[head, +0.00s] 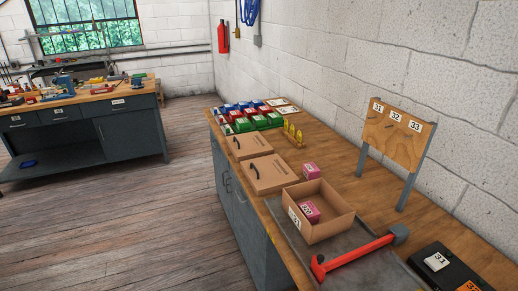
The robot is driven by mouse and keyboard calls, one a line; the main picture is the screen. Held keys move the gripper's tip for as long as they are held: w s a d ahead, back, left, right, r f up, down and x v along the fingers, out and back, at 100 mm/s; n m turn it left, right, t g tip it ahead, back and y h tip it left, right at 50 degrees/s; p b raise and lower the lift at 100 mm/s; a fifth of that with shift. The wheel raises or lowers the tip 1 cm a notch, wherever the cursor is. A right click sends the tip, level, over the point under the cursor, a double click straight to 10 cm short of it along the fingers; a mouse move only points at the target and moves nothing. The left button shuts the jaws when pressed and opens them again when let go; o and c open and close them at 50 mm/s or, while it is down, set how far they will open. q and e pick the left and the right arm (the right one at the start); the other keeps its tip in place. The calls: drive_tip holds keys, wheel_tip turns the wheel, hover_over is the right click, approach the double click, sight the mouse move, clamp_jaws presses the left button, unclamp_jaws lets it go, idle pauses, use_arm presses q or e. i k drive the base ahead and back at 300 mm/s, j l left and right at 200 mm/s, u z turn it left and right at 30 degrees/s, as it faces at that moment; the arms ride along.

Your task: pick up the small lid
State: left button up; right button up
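Two flat brown cardboard pieces with black handles lie on the wooden bench, one behind the other. The farther one (259,143) and the nearer one (275,170) look like lids or shallow closed boxes. They look similar in size, and I cannot tell for sure which is the small lid. An open brown cardboard box (334,226) stands just in front of them, with a pink box (309,211) inside. Neither of my grippers shows in the head view.
A red tool with a grey head (352,256) lies on the grey mat (292,238). Another pink box (311,169) stands behind the open box. Coloured boxes (250,121) and yellow items (292,134) are farther back. A numbered board (390,142) stands at right. A black case (446,262) lies front right.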

sight(246, 147)
drive_tip(key=i+j+z, duration=0.1)
drive_tip(key=z, duration=0.25)
drive_tip(key=i+j+z, duration=0.2)
drive_tip(key=z, duration=0.2)
drive_tip(key=i+j+z, duration=0.1)
drive_tip(key=z, duration=0.25)
drive_tip(key=i+j+z, duration=0.1)
drive_tip(key=j, duration=0.3)
drive_tip(key=i+j+z, duration=0.15)
drive_tip(key=j, duration=0.2)
drive_tip(key=j+z, duration=0.1)
drive_tip(key=j, duration=0.3)
drive_tip(key=i+j, duration=0.1)
drive_tip(key=j, duration=0.3)
drive_tip(key=i+j, duration=0.15)
drive_tip(key=j, duration=0.2)
drive_tip(key=i+j, duration=0.1)
drive_tip(key=j, duration=0.3)
